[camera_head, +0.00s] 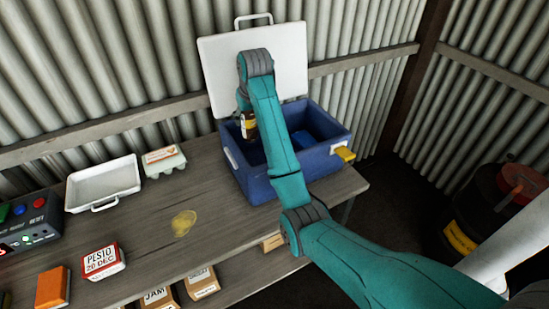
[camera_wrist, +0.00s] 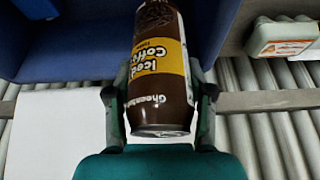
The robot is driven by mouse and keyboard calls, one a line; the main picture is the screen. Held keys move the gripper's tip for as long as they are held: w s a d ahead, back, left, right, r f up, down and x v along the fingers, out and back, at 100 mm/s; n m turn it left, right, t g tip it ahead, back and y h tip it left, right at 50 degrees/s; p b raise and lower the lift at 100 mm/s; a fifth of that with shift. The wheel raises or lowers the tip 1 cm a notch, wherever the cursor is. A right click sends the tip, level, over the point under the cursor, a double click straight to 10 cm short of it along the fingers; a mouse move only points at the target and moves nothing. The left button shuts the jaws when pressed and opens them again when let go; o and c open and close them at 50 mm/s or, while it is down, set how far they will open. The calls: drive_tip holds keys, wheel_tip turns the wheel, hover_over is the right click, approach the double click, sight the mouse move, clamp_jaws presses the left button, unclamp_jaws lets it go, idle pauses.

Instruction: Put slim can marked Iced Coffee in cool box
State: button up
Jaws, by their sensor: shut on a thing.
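The slim can (camera_wrist: 160,75) is dark brown with a yellow band reading "Iced Coffee", upside down in the wrist view. My gripper (camera_wrist: 160,105) is shut on it, one finger on each side. In the head view the can (camera_head: 249,125) hangs over the left part of the cool box, mostly hidden by my arm. My gripper's fingers are hidden there. The blue cool box (camera_head: 265,187) stands open on the bench's right end, its white lid (camera_head: 290,60) raised at the back. A blue block (camera_head: 307,140) shows inside the box. Whether the can is below the rim is unclear.
On the wooden bench (camera_head: 140,225) are a white tray (camera_head: 103,186), an egg carton (camera_head: 164,161), a yellow stain (camera_head: 184,223), a pesto box (camera_head: 102,261) and an orange block (camera_head: 53,288).

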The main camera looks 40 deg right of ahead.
sight(252, 133)
drive_tip(key=shift+m, duration=0.3)
drive_tip(key=f, duration=0.4)
drive_tip(key=d+f, duration=0.1)
drive_tip(key=f, duration=0.2)
drive_tip(key=shift+s, duration=0.25)
drive_tip(key=shift+f, duration=2.1)
drive_tip(key=o, duration=1.4)
drive_tip(key=shift+f, duration=0.15)
drive_tip(key=shift+c, duration=0.2)
